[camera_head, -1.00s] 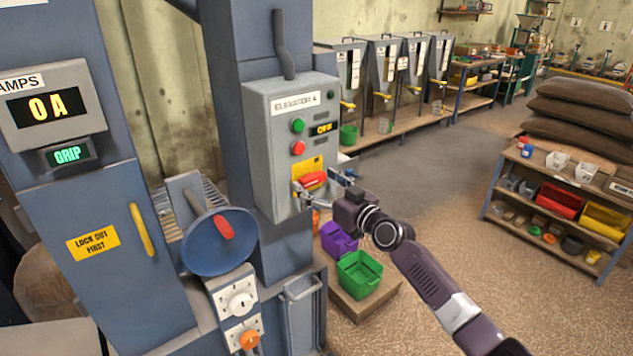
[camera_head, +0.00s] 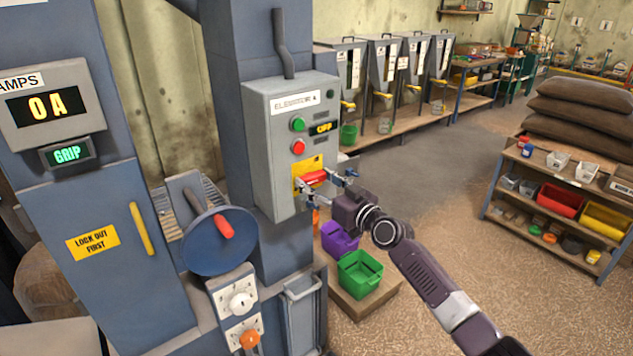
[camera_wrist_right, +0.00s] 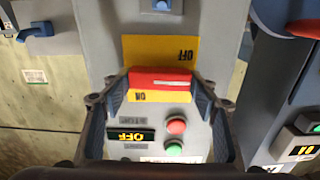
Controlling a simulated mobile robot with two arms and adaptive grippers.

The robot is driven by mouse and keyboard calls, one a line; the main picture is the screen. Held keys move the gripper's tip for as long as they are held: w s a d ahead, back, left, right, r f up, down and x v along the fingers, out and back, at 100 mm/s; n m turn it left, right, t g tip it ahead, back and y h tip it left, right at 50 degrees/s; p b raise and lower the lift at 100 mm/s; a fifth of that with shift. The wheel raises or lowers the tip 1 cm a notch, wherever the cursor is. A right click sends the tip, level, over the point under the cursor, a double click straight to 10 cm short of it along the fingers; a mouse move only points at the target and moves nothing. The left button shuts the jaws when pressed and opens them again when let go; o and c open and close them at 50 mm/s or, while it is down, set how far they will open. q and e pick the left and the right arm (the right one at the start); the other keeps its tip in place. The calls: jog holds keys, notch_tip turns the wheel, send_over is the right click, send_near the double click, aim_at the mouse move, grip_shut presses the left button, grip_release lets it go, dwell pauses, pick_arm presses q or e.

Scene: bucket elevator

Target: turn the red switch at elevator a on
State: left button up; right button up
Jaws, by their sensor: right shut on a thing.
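The red switch (camera_head: 313,178) is a red bar handle on a yellow plate, low on the front of the grey elevator A control box (camera_head: 262,150). My right gripper (camera_head: 326,183) has a finger at either end of the handle and is shut on it. In the right wrist view, upside down, the red handle (camera_wrist_right: 160,80) lies crosswise between the fingers, with OFF and ON printed on the yellow plate (camera_wrist_right: 160,50) on either side of it. The box display (camera_head: 323,129) reads OFF. My left gripper is not in view.
Green and red buttons (camera_head: 299,147) sit above the switch. A blue disc with a red handle (camera_head: 219,241) stands at left. The floor to the right is open up to a shelf (camera_head: 560,190).

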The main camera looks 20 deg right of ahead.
jog(key=m+b, duration=0.1)
jog(key=m, duration=0.8)
jog(key=shift+m, duration=0.4)
jog(key=m+p, duration=0.1)
jog(key=m, duration=0.2)
jog(key=shift+m, duration=0.3)
jog(key=shift+d+f+m+p, duration=0.1)
jog(key=shift+m+p, duration=0.4)
jog(key=shift+m, duration=1.5)
jog(key=o, duration=1.1)
jog(key=shift+w, duration=0.1)
